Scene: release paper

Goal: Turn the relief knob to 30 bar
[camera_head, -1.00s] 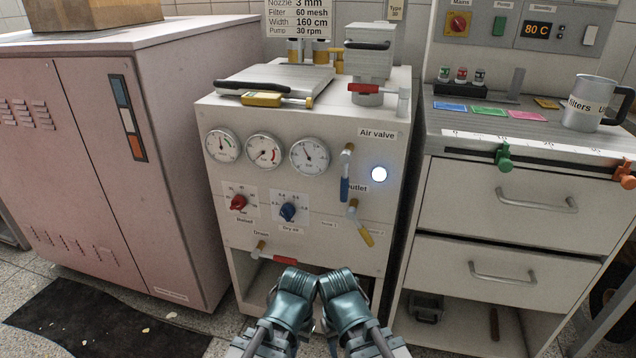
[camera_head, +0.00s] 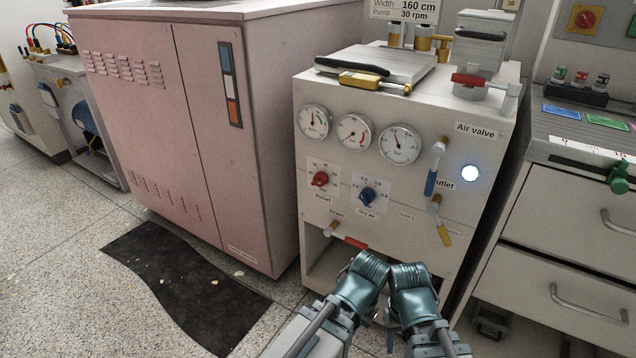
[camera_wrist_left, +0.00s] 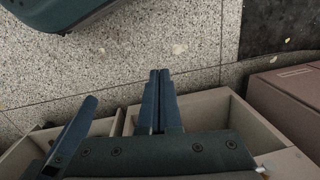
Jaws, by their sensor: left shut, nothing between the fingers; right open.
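The relief knob (camera_head: 320,179) is red and sits on a small white scale plate on the front of the pale machine (camera_head: 309,84), above the label "Relief". The scale numbers are too small to read. My left gripper (camera_head: 362,281) and right gripper (camera_head: 412,287) are close together, low in front of the machine, below and right of the knob and apart from it. In the left wrist view, the left gripper's fingers (camera_wrist_left: 158,102) are together with nothing between them. My right gripper is open and empty; its fingertips are mostly hidden in the head view.
A blue knob (camera_head: 367,196) sits right of the relief knob. Three gauges (camera_head: 353,132) are above. A blue-handled air valve (camera_head: 434,168), a yellow-handled outlet valve (camera_head: 440,220) and a red-handled drain valve (camera_head: 347,239) stick out. A pink cabinet (camera_head: 190,110) stands left; a black mat (camera_head: 185,285) lies on the floor.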

